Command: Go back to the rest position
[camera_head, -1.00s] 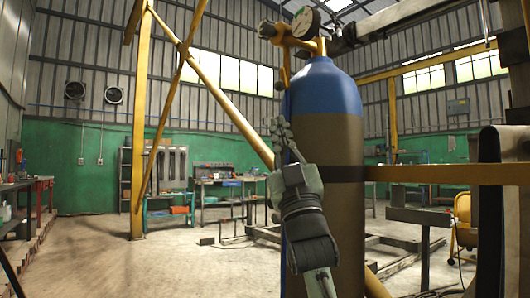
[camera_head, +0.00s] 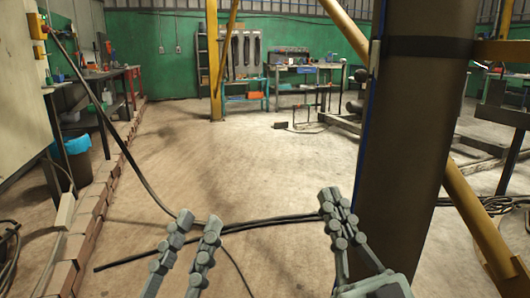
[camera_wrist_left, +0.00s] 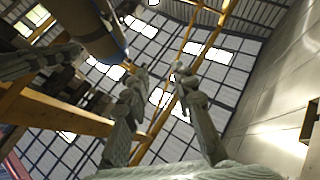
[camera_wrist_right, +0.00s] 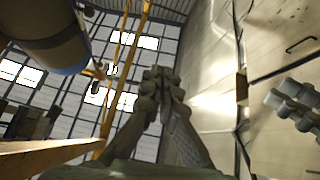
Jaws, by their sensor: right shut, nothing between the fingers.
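My left gripper (camera_head: 198,222) is low in the head view, left of centre. Its two fingers stand apart with nothing between them; they also show spread in the left wrist view (camera_wrist_left: 160,72). My right gripper (camera_head: 337,200) is to its right, just left of the brown gas cylinder (camera_head: 408,150). Its fingers are together and empty, as the right wrist view (camera_wrist_right: 161,78) also shows. Both grippers point upward, and their wrist views look toward the roof. I cannot tell whether the right gripper touches the cylinder. The cylinder's top is out of the head view.
A yellow diagonal beam (camera_head: 480,222) stands behind the cylinder at right. Black cables (camera_head: 270,222) lie on the floor beyond the grippers. The middle floor is open.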

